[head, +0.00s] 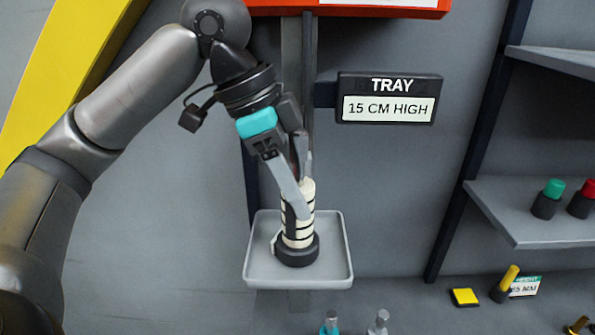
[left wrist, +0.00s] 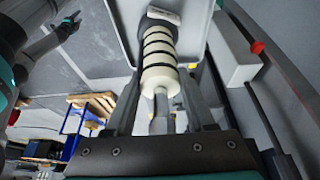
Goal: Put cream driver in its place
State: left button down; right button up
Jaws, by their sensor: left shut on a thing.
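The cream driver (head: 306,200), a cream cylinder with dark bands, stands about upright over the grey tray (head: 258,272). Its lower end is at a dark round base (head: 298,254) on the tray; I cannot tell whether it is fully seated. My left gripper (head: 298,212) comes down from above and is shut on the driver, a finger on either side. In the left wrist view the driver (left wrist: 160,60) lies between the two fingers (left wrist: 160,100), with its narrow pale end towards the camera and the tray (left wrist: 112,18) beyond. My right gripper seems to show small and unclear there (left wrist: 68,27).
A sign (head: 388,98) reading "TRAY 15 CM HIGH" is right of the column. Shelves (head: 540,205) at the right hold a green-topped (head: 553,188) and a red-topped piece (head: 588,190). Below are a yellow block (head: 465,297) and a yellow-handled piece (head: 508,280).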

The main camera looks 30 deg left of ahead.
dwell(0.4)
pick_arm(q)
jog(key=shift+c, duration=1.2)
grip_release()
jog(key=shift+f, duration=0.1)
jog(key=p+v, duration=0.2)
jog(key=v, duration=1)
jog(key=shift+d, duration=0.15)
